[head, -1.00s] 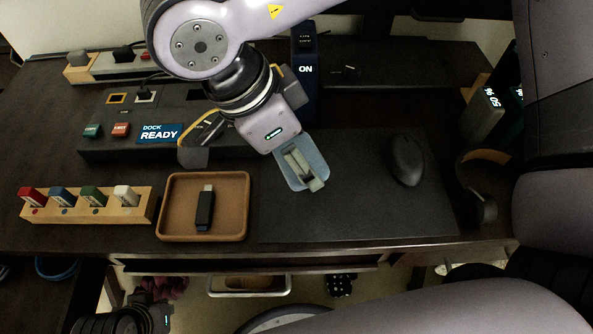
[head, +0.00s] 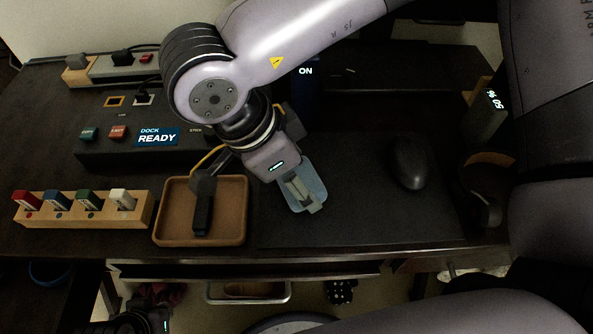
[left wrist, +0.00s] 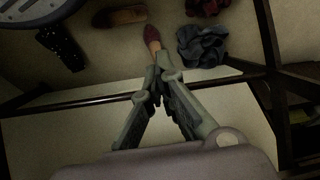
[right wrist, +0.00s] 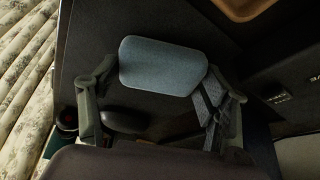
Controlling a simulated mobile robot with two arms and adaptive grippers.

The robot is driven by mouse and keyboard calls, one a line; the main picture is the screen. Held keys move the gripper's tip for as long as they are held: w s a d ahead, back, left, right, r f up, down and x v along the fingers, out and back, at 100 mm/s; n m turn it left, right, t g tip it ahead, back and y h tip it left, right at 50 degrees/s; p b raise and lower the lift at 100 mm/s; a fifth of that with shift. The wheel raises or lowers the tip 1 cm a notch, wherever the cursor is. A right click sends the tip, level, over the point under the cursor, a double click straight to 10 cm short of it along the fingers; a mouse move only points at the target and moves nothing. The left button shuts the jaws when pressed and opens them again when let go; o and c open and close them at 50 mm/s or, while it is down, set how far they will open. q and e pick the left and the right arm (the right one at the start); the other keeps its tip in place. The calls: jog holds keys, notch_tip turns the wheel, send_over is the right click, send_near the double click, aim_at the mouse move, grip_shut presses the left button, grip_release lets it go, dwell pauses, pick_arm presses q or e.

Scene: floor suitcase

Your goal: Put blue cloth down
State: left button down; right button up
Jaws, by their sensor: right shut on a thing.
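The blue cloth (head: 317,184) is a small, light blue, flat pad with rounded corners. My right gripper (head: 303,194) is shut on it and holds it over the dark desk mat (head: 360,225). In the right wrist view the cloth (right wrist: 162,66) lies between the two fingers, flat and face-on. I cannot tell whether its underside touches the mat. My left gripper (left wrist: 158,82) is low, below the desk's front edge; its fingers come together at the tips with nothing visible between them.
A brown tray (head: 160,232) with a black USB stick (head: 203,218) lies left of the cloth. A wooden rack (head: 85,222) with coloured sticks stands farther left. A black mouse (head: 409,163) sits to the right on the mat. The dock (head: 105,158) is behind.

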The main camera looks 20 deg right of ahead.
jog(key=o, duration=1)
pick_arm(q)
jog(key=shift+w+d, duration=0.1)
jog(key=shift+w, duration=0.1)
pick_arm(e)
jog(key=shift+r, duration=0.15)
pick_arm(q)
jog(key=shift+s+f+g+p, duration=0.25)
jog(key=shift+f+g+p, duration=0.1)
jog(key=shift+p, duration=0.95)
pick_arm(e)
jog(key=v, duration=1.2)
